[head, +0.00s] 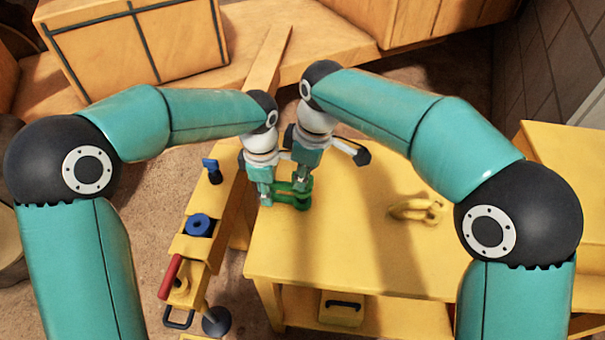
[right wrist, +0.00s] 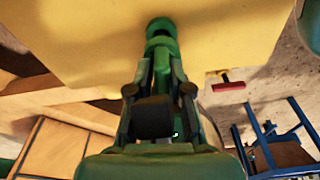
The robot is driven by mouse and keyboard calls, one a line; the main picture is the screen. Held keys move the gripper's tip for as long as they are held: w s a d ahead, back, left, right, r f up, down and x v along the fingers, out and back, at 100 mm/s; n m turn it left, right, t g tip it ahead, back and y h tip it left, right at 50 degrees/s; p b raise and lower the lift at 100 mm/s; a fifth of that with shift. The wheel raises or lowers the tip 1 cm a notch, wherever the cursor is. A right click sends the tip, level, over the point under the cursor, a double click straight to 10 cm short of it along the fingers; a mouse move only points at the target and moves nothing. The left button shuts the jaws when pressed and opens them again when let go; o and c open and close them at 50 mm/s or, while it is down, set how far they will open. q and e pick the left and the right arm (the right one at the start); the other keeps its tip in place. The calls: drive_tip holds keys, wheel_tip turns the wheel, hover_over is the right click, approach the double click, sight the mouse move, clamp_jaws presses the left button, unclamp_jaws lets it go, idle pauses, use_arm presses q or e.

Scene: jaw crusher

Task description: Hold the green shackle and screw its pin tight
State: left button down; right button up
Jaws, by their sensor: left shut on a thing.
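The green shackle (head: 292,192) is over the left part of the yellow table, at my two grippers. My left gripper (head: 266,199) is shut on the shackle's left side. My right gripper (head: 301,186) is at the shackle's right part, close beside the left one. In the right wrist view, the shackle (right wrist: 161,45) stands out beyond my right fingertips (right wrist: 159,72), with green between or just past them. I cannot tell whether these fingers grip it. The pin cannot be made out apart from the shackle.
A yellow shackle-like piece (head: 417,209) lies on the yellow table (head: 345,250), right of my grippers. A yellow rail with a blue roller (head: 199,224) and a red handle (head: 170,277) runs along the table's left side. The table's front middle is clear.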

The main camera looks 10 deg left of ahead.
use_arm(q)
drive_tip(key=shift+w, duration=0.1)
use_arm(e)
drive_tip(key=shift+s, duration=0.1)
clamp_jaws()
drive_tip(key=shift+s+a, duration=0.1)
drive_tip(key=shift+s, duration=0.05)
